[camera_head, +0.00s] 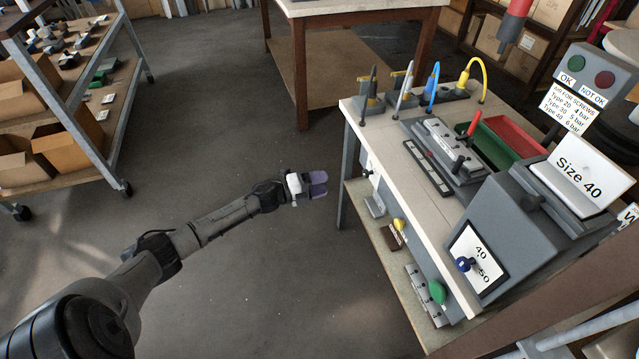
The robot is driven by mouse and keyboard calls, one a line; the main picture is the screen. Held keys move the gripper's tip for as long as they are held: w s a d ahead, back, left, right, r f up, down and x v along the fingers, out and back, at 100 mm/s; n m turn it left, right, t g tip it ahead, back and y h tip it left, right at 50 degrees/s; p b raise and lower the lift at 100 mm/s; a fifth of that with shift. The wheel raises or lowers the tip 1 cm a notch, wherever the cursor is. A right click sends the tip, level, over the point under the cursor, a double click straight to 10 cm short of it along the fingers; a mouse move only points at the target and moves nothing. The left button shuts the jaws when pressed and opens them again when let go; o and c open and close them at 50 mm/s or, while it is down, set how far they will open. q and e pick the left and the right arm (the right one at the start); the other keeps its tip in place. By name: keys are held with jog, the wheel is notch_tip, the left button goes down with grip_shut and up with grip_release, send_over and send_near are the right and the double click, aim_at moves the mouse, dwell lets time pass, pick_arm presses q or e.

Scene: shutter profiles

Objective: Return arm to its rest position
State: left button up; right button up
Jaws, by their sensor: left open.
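My left arm reaches in from the lower left, stretched over the grey floor. My left gripper (318,184) has purple fingertips that stand apart. It is open, with nothing seen between the fingers. It is in free space left of the workbench (395,153) and apart from it. My right gripper is not in view.
The workbench carries a grey clamping fixture (452,150), red (518,132) and green bins, and a grey box with a "Size 40" sign (583,177). A wheeled shelf (75,115) with cartons stands at the left. A wooden table (340,60) stands behind. The floor between is clear.

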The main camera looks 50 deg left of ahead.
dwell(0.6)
pick_arm(q)
jog(key=a+r+n+g+y, duration=0.1)
jog(key=a+n+g+y, duration=0.2)
jog(key=a+n+y, duration=0.75)
jog(key=s+d+r+n+g+h+p, duration=0.1)
jog(key=s+d+r+n+g+p, duration=0.2)
jog(key=s+d, duration=0.65)
jog(key=s+d+r+n+g+h+p, duration=0.1)
jog(key=s+d+r+n+g+p, duration=0.2)
jog(key=s+d, duration=0.7)
jog(key=s+d+r+n+g+h+p, duration=0.15)
jog(key=s+d+n+p, duration=0.3)
jog(key=d, duration=0.95)
jog(key=s+d+g+p, duration=0.3)
jog(key=s+p, duration=0.2)
jog(key=s, duration=0.5)
notch_tip(320, 180, up, 38)
jog(key=p, duration=3.7)
jog(key=shift+w, duration=0.2)
jog(key=shift+f+t, duration=0.1)
jog(key=shift+t, duration=0.15)
